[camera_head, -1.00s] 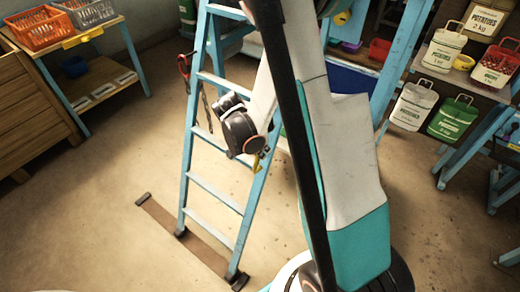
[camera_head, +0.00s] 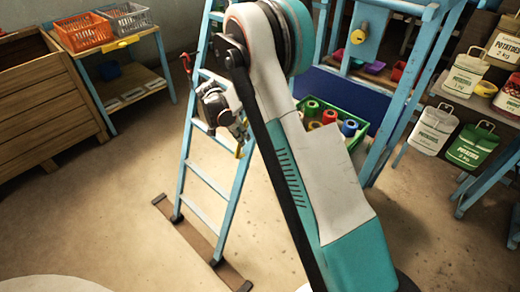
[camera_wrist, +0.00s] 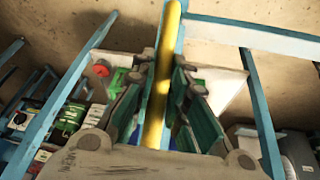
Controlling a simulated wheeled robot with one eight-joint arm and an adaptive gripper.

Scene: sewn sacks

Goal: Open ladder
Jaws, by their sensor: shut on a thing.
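The light blue ladder (camera_head: 208,182) stands on the floor left of my arm in the head view. Its feet are at a dark brown strip (camera_head: 200,243). My gripper (camera_head: 240,138) is at the ladder's right-hand rail, partway up. In the wrist view my gripper (camera_wrist: 166,90) has its green-padded fingers closed around a yellow bar (camera_wrist: 170,35), which runs lengthwise between them. Blue rails and rungs show on both sides of it. My arm hides the ladder's upper right part and its rear in the head view, so I cannot tell how far it is spread.
A low table with an orange crate (camera_head: 82,32) and a grey crate (camera_head: 125,18) stands back left, beside a wooden bin (camera_head: 40,95). A green crate (camera_head: 352,142) of coloured spools is behind my arm. Labelled sacks (camera_head: 470,148) hang at right.

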